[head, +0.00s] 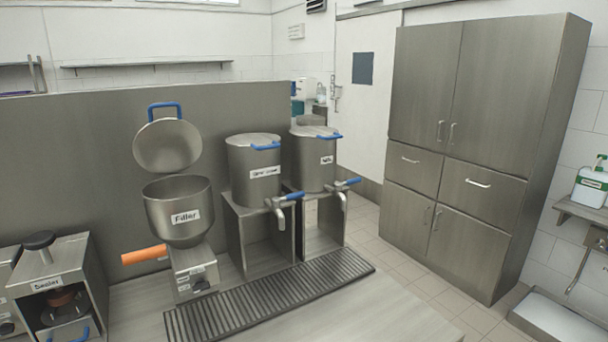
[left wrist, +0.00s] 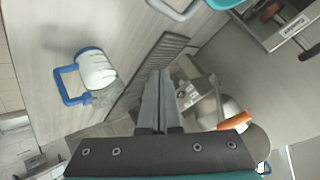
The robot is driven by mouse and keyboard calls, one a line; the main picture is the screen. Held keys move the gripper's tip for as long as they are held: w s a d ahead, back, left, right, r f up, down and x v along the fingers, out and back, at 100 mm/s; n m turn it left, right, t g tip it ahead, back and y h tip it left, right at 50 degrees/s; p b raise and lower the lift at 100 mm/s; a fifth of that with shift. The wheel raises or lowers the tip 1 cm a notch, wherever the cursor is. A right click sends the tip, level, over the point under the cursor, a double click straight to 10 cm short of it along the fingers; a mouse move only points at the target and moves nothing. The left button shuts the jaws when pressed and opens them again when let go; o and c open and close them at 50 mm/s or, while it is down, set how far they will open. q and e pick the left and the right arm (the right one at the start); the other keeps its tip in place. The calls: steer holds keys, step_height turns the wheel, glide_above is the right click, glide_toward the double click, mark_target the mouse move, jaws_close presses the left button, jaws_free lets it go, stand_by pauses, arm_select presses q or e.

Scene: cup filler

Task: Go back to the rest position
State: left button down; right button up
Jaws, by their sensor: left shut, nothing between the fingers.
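My left gripper (left wrist: 160,80) shows only in the left wrist view. Its two long grey fingers are shut together with nothing between them. They are over the counter and drip grate, apart from the things around them. No gripper shows in the head view, and my right gripper is in neither view.
The filler (head: 178,205) has its lid raised and an orange handle (head: 143,255). Two lidded pots (head: 254,175) (head: 314,160) with blue-handled taps stand beside it, behind the drip grate (head: 270,300). The sealer (head: 50,285) is at left. A blue-handled jug (left wrist: 97,72) is on the counter.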

arm_select(q)
steer(key=s+d+f+n+g+h, duration=0.1)
steer(key=s+d+f+g, duration=0.15)
steer(key=s+d, duration=0.35)
steer(key=s+d+f+n+g+h, duration=0.2)
steer(key=s+d+g, duration=0.15)
steer(key=s, duration=0.45)
step_height(320, 180, down, 29)
steer(key=s+g+b, duration=0.1)
steer(key=s+b, duration=0.2)
steer(key=b, duration=0.4)
steer(key=s+a+f+b, duration=0.1)
steer(key=s+f+b, duration=0.1)
steer(key=s+f, duration=0.5)
steer(key=s+f+g+b, duration=0.1)
steer(key=s+f+b, duration=0.2)
steer(key=s+f, duration=0.5)
step_height(320, 180, down, 5)
steer(key=shift+a+r+m+g, duration=0.2)
steer(key=shift+a+m+g, duration=0.1)
steer(key=shift+a, duration=0.1)
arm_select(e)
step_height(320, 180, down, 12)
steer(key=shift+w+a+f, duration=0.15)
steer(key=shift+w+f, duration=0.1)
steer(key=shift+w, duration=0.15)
